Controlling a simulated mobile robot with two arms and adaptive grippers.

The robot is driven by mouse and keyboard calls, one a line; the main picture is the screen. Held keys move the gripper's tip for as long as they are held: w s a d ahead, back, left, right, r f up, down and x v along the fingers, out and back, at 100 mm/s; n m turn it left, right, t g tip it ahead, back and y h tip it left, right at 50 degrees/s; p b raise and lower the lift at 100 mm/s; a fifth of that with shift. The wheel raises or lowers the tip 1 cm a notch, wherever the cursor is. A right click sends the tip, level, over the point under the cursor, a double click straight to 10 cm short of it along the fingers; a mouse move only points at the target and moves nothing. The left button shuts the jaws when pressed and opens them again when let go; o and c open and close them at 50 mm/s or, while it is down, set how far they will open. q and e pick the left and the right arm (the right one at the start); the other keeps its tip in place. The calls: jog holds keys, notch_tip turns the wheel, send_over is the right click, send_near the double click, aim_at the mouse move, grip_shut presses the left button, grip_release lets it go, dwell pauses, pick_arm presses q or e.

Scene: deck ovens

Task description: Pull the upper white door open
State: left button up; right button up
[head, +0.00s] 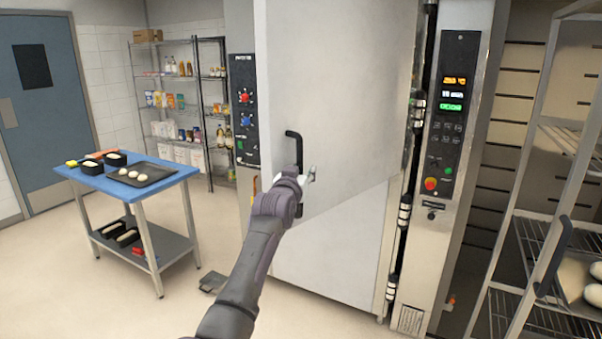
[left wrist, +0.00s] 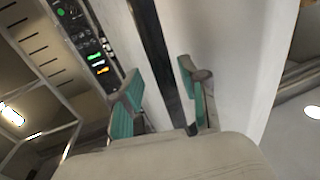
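The tall white door (head: 345,80) fills the middle of the head view, with hinges along its right side. I see one large door face here, and its top runs out of view. A black upright handle (head: 293,137) stands near its left edge. My left gripper (head: 309,175) is at the lower part of this handle, partly hidden by my wrist. In the left wrist view my gripper's teal-padded fingers (left wrist: 162,102) are spread apart. A dark bar (left wrist: 150,40), seemingly the handle, runs between them, with gaps visible beside it. My right gripper is out of view.
A control panel (head: 455,110) with lit displays is right of the door; another panel (head: 245,110) is left. A wire rack (head: 520,240) stands at right. A blue-topped table (head: 100,180) with trays stands at left. Open floor (head: 110,300) lies in front.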

pick_arm(q)
jog(key=v, duration=1.2)
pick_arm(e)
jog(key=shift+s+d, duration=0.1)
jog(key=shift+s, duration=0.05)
